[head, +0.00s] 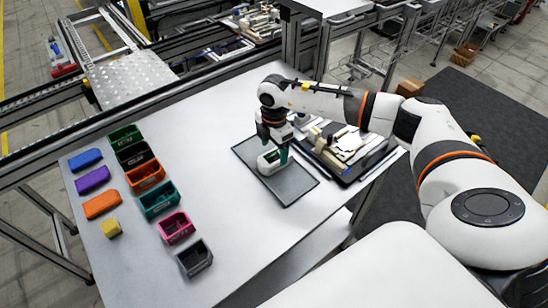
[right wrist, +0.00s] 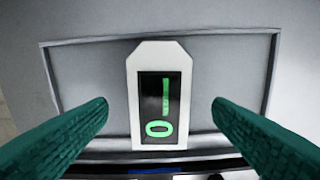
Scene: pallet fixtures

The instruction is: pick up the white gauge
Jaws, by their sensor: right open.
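The white gauge (head: 268,165) lies on a dark grey tray (head: 297,190) on the table. In the right wrist view the gauge (right wrist: 138,105) shows its black face with green markings, centred between my green fingers. My right gripper (head: 274,156) is directly above the gauge, pointing down, and partly hides it in the head view. In the right wrist view my right gripper (right wrist: 160,108) is open, with a finger on each side and a clear gap to the gauge. The fingers hold nothing. My left gripper is not in view.
A pallet (head: 345,172) with several fixtures stands close to the tray's right. Open bins, such as the orange bin (head: 146,175) and pink bin (head: 176,228), stand in a row at left, beside coloured blocks like the yellow block (head: 111,228). The table (head: 238,225) is clear between bins and tray.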

